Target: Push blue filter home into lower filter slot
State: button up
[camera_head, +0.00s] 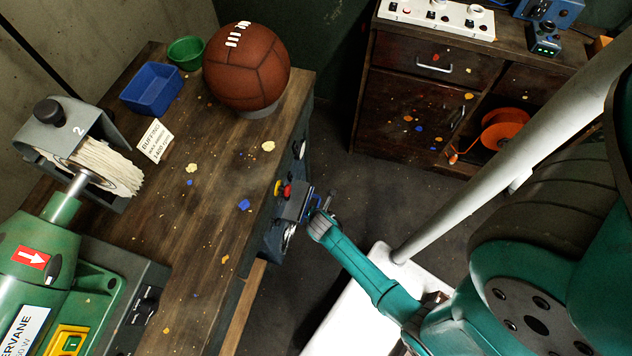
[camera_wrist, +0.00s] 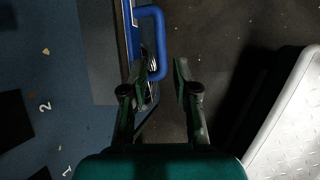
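The blue filter (camera_wrist: 157,40) shows in the wrist view as a blue frame edge with a loop handle, standing out from the blue cabinet face. In the head view a blue piece (camera_head: 308,198) at the bench side seems to be the same filter, largely hidden by my gripper. My gripper (camera_wrist: 163,78) is open, one finger on each side of the lower end of the handle, with a gap at the right finger. Whether the left finger touches it I cannot tell. The lower slot's opening is hidden. My gripper (camera_head: 322,204) also shows in the head view.
The bench (camera_head: 215,215) carries a leather ball (camera_head: 246,68), a blue bin (camera_head: 152,88), a green bowl (camera_head: 186,52) and a green buffing machine (camera_head: 60,260). A drawer cabinet (camera_head: 430,90) stands at the back. Dark floor lies clear between them.

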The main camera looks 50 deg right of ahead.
aim_at(304, 204)
jog(key=shift+x, duration=3.2)
jog(key=shift+c, duration=0.2)
grip_shut()
